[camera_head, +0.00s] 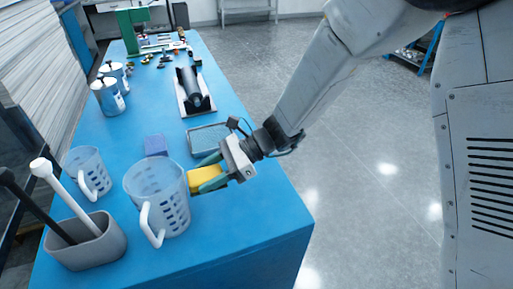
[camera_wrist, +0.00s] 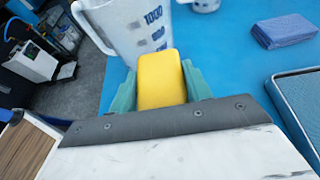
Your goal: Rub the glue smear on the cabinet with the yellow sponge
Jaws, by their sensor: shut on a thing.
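My gripper (camera_head: 206,176) is shut on the yellow sponge (camera_head: 205,179), low over the blue cabinet (camera_head: 237,214) near its front right part. In the wrist view the sponge (camera_wrist: 161,79) sits between the two green fingers and points toward a measuring jug (camera_wrist: 130,25). Part of the sponge is hidden by the fingers in the head view. I cannot tell whether the sponge touches the cabinet top. No glue smear can be made out in either view.
A clear measuring jug (camera_head: 158,196) stands just left of the sponge, with another jug (camera_head: 88,172) and a grey holder (camera_head: 86,243) farther left. A blue folded cloth (camera_head: 155,145), a grey tray (camera_head: 209,137) and a black roller (camera_head: 192,90) lie behind. The cabinet's front right corner is bare.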

